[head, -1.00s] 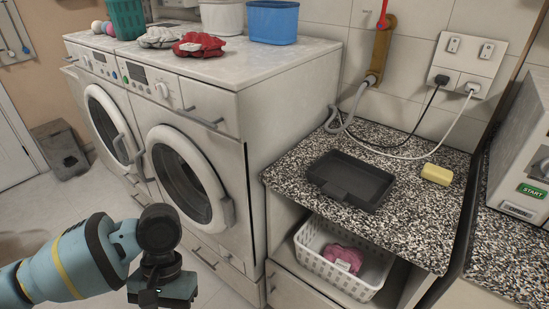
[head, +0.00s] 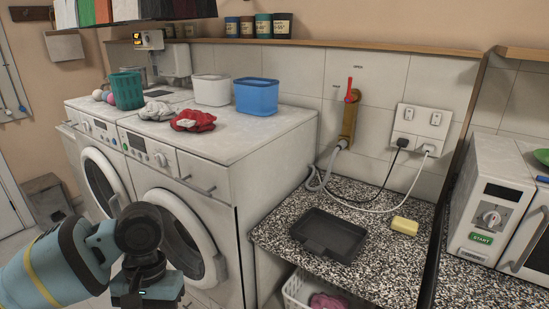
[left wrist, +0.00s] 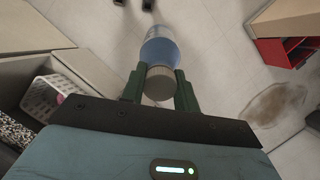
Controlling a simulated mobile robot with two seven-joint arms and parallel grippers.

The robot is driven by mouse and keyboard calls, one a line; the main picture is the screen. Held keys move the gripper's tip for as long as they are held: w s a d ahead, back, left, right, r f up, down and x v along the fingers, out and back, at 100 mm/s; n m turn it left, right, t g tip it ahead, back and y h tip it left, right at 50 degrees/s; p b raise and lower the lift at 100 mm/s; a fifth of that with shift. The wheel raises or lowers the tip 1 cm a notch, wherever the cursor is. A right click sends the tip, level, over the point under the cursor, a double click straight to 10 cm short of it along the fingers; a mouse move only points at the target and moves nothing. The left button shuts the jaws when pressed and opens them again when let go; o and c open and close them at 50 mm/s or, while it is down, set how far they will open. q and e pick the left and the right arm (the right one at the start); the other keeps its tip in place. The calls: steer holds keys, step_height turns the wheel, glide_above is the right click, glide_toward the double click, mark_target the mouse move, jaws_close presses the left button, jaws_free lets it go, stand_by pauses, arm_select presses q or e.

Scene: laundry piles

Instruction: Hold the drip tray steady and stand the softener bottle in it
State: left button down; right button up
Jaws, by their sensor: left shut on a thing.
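The black drip tray (head: 330,236) lies flat and empty on the speckled counter in the head view. In the left wrist view a bottle with a blue body (left wrist: 160,50) and a grey cap sits between the green fingers of my left gripper (left wrist: 161,82). The gripper is shut on it at the cap end. In the head view my left gripper (head: 148,292) is low in front of the washing machines, left of the counter and apart from the tray. Its fingers and the bottle are hidden there. My right gripper is not in view.
A yellow sponge (head: 404,226) lies right of the tray. A grey hose (head: 323,172) and cables hang behind it. A white microwave (head: 490,205) stands at the right. A white basket (head: 296,290) sits under the counter. The washing machine (head: 235,195) rises beside the counter's left edge.

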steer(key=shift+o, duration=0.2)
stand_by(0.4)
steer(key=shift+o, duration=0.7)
